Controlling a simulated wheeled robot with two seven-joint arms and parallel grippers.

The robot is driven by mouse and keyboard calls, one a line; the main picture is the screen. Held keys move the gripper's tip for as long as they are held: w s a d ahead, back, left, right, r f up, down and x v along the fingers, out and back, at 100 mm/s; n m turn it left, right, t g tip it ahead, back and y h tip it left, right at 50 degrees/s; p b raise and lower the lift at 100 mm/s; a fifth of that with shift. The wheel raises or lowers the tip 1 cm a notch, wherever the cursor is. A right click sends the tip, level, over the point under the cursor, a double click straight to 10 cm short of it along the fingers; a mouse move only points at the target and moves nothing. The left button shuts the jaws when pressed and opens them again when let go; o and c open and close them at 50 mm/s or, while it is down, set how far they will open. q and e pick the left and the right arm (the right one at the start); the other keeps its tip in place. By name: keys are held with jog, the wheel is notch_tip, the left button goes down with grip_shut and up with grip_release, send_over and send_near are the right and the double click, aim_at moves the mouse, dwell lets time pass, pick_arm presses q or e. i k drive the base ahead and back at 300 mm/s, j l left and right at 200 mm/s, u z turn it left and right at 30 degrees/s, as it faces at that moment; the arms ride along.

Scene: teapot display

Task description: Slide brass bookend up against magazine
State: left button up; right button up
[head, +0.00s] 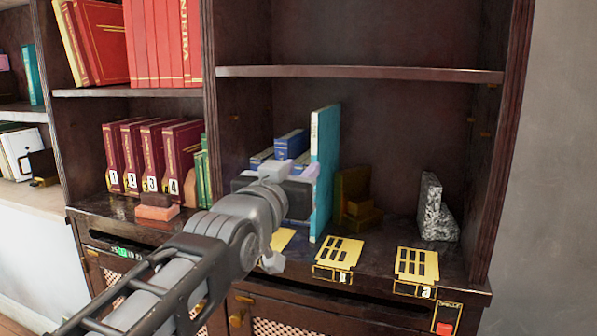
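The magazine is most likely the thin teal upright volume (326,170) in the head view, standing on the right-hand shelf. The brass bookend (355,200), a dark gold stepped block, stands just right of it and a little further back. The magazine's edge partly overlaps the view of the bookend's left side, so I cannot tell whether they touch. My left gripper (298,192) is left of the magazine, in front of the blue books, close to the magazine's left face. Its fingers are seen from behind and partly hidden by my wrist. My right gripper is not in view.
Several blue books (291,145) stand behind my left gripper. A speckled stone bookend (436,212) stands at the right, with bare shelf between it and the brass one. Yellow slotted plates (417,265) lie along the front edge. An upper shelf (360,73) spans above.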

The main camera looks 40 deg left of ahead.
aim_at(353, 209)
jog(key=i+l+u, duration=0.15)
jog(key=l, duration=0.25)
jog(key=i+l+u, duration=0.15)
jog(key=l, duration=0.25)
jog(key=i+l+u, duration=0.15)
jog(key=l, duration=0.25)
jog(key=l+u, duration=0.15)
jog(key=l, duration=0.25)
